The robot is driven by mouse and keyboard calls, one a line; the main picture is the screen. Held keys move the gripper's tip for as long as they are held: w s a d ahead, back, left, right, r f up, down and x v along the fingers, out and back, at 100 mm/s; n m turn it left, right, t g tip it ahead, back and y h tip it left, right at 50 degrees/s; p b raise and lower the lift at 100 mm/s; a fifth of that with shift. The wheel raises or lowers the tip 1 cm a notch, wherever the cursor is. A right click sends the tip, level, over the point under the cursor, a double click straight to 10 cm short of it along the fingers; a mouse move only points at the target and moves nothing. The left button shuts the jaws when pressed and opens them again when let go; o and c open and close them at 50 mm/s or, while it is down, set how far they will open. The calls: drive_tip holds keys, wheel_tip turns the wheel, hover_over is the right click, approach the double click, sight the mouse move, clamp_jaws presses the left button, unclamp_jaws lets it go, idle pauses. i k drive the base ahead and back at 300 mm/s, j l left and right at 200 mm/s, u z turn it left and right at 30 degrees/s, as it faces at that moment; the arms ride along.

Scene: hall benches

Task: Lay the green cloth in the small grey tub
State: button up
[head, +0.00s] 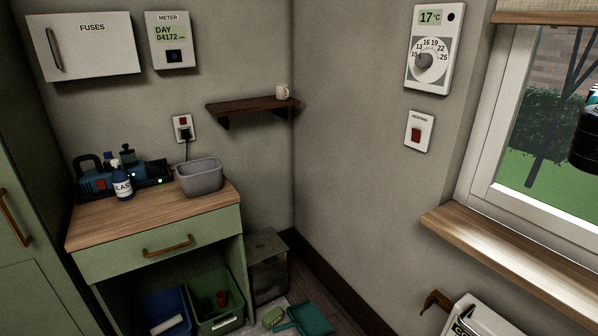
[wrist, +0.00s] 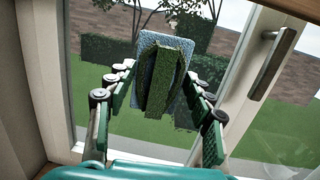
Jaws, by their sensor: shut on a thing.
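My gripper (wrist: 161,80) shows in the wrist view, its two fingers on either side of a dark green folded piece that looks like the green cloth (wrist: 164,88). It is shut on this cloth, held up in front of the window. A light blue textured piece (wrist: 172,46) shows right behind the green; I cannot tell whether it is part of the same cloth. The small grey tub (head: 201,179) stands on the wooden worktop at the left in the head view, well away from the gripper. Its inside is mostly hidden.
A labelled bottle (head: 122,184) and dark equipment stand left of the tub on the worktop (head: 150,215). Below are a blue bin (head: 160,305) and a green bin (head: 222,322). A window sill (head: 520,265) juts out at right.

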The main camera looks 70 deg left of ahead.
sight(194, 196)
drive_tip(key=u, duration=1.65)
drive_tip(key=i+u, duration=0.1)
drive_tip(key=u, duration=0.3)
drive_tip(key=i+j+u, duration=0.1)
drive_tip(key=u, duration=0.7)
drive_tip(key=i+u, duration=0.15)
drive_tip(key=u, duration=0.25)
drive_tip(key=i+l, duration=0.35)
drive_tip(key=i, duration=0.15)
drive_tip(key=i+z, duration=0.2)
drive_tip(key=z, duration=0.15)
drive_tip(key=i+j+z, duration=0.1)
drive_tip(key=z, duration=0.25)
drive_tip(key=i+j+z, duration=0.15)
drive_tip(key=z, duration=0.15)
drive_tip(key=i, duration=0.1)
